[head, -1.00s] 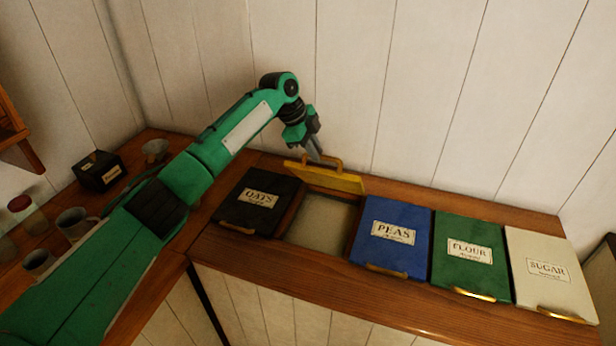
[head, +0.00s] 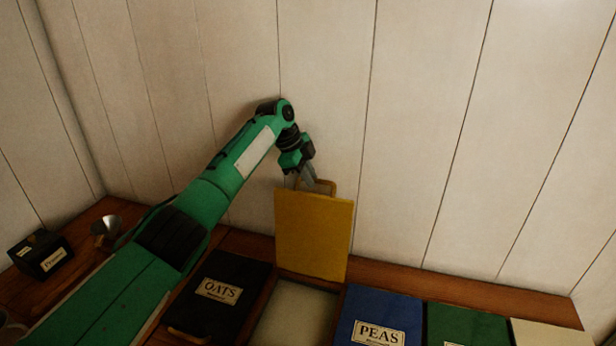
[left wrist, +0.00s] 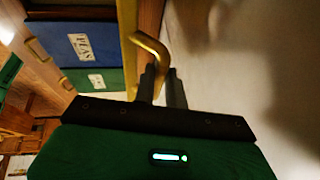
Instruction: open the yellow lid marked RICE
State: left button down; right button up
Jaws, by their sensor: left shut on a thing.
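The yellow lid (head: 313,236) stands raised, close to upright, at the back of its bin, with its plain underside toward the head camera. Its RICE marking is not visible. The open bin (head: 296,316) below shows a pale content. My left gripper (head: 312,186) is at the lid's top edge, shut on the lid's handle (head: 326,185). In the left wrist view, the brass handle (left wrist: 150,47) is at my left fingertips (left wrist: 162,76). My right gripper is not in view.
The black OATS lid (head: 220,292) is shut to the left. The blue PEAS lid (head: 378,318), a green lid (head: 466,325) and a pale lid (head: 550,334) are shut to the right. A plank wall (head: 420,130) rises close behind. A black box (head: 40,254) and a metal cup (head: 106,230) stand at left.

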pick_arm(q)
jog(key=shift+w+d+f, duration=0.1)
jog(key=shift+w+f, duration=0.3)
jog(key=shift+f, duration=0.35)
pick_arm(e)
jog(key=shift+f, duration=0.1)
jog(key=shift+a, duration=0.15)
pick_arm(q)
jog(key=c, duration=1.6)
grip_release()
jog(key=shift+o, duration=0.7)
jog(key=shift+w, duration=0.2)
jog(key=shift+w+r, duration=0.1)
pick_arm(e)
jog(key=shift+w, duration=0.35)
